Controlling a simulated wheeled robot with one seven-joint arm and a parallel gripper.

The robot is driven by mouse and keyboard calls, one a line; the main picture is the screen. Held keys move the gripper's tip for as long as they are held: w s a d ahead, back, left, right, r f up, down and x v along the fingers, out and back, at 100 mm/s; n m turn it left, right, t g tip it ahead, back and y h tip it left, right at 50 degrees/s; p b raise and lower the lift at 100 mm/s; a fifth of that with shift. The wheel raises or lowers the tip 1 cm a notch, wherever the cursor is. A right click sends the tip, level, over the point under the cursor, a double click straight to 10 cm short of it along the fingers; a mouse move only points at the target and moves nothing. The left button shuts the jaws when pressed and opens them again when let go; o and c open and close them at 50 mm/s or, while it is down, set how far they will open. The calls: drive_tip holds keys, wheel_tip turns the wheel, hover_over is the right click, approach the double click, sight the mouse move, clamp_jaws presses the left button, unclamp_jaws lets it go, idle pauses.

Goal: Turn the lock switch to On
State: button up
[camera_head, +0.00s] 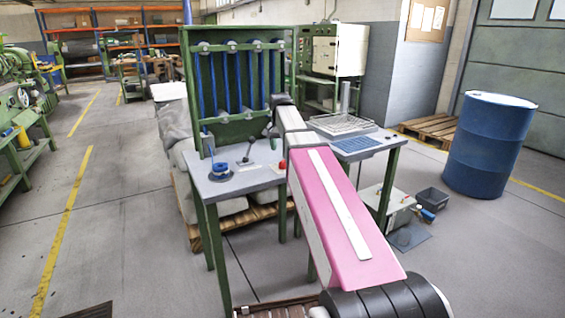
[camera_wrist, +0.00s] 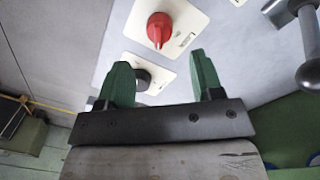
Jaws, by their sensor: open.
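A red rotary knob (camera_wrist: 159,29) sits on a white plate fixed to a grey panel in the wrist view. A black rotary knob (camera_wrist: 142,80) on a second white plate shows between my fingers, partly hidden by the gripper. The red knob (camera_head: 283,164) also shows on the grey table (camera_head: 235,185) in the head view, beside my arm.
A lever with a dark ball end (camera_wrist: 309,73) stands right of the knobs. A blue spool (camera_head: 221,171) lies on the table, before a green frame with blue tubes (camera_head: 236,85). A blue barrel (camera_head: 490,145) stands on the right.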

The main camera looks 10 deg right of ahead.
sight(283, 160)
drive_tip(key=shift+s+d+f, duration=0.1)
drive_tip(key=shift+d+f, duration=0.05)
drive_tip(key=shift+f, duration=3.35)
drive_tip(key=c, duration=0.9)
